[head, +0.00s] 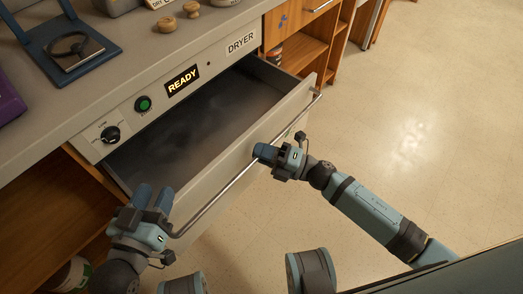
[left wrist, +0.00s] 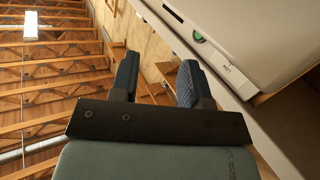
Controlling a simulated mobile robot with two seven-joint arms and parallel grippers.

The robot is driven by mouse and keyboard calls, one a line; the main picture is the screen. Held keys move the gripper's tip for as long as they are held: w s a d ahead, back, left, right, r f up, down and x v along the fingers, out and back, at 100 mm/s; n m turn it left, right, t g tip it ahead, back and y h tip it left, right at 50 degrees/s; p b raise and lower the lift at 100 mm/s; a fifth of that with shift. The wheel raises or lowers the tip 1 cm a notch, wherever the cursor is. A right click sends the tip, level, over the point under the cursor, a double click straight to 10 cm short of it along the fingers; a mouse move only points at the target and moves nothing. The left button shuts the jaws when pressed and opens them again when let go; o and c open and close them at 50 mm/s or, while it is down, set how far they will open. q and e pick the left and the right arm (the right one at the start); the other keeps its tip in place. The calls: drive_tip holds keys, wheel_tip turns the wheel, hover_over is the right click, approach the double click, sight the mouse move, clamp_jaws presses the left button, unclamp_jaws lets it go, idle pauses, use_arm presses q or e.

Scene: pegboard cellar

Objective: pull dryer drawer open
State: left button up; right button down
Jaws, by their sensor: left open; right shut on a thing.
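The dryer drawer (head: 232,172) is pulled out from the grey cabinet, and its dark, empty-looking inside shows in the head view. A long metal bar handle (head: 212,201) runs along its front. My right gripper (head: 262,153) is shut on the handle, right of its middle. My left gripper (head: 152,197) is open and empty by the left end of the drawer front, near the handle's left end. The left wrist view shows its two fingers (left wrist: 158,82) apart with nothing between them. I cannot tell whether it touches the drawer.
The panel has a lit READY sign (head: 182,81), a green button (head: 143,103), a black knob (head: 110,134) and a DRYER label (head: 241,43). A blue stand (head: 67,42) and wooden knobs (head: 166,24) are on the counter. Open floor (head: 420,110) lies to the right.

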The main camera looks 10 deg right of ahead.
use_arm(q)
drive_tip(key=shift+s+d, duration=0.1)
drive_tip(key=shift+d, duration=0.05)
use_arm(e)
drive_tip(key=c, duration=1.1)
unclamp_jaws()
drive_tip(key=shift+c, duration=0.2)
use_arm(q)
drive_tip(key=shift+s+a+f+g+y+p, duration=0.1)
drive_tip(key=shift+a+f+g+y+p, duration=0.2)
drive_tip(key=shift+f, duration=0.3)
drive_tip(key=shift+s+a+f+g+y+p, duration=0.1)
drive_tip(key=shift+a+f+g+y+p, duration=0.1)
drive_tip(key=shift+f+g+p, duration=0.3)
drive_tip(key=shift+a+f, duration=0.1)
drive_tip(key=shift+a, duration=0.05)
use_arm(e)
drive_tip(key=v, duration=1.4)
drive_tip(key=shift+w+a+r, duration=0.1)
drive_tip(key=shift+w+a, duration=0.05)
drive_tip(key=shift+a, duration=0.05)
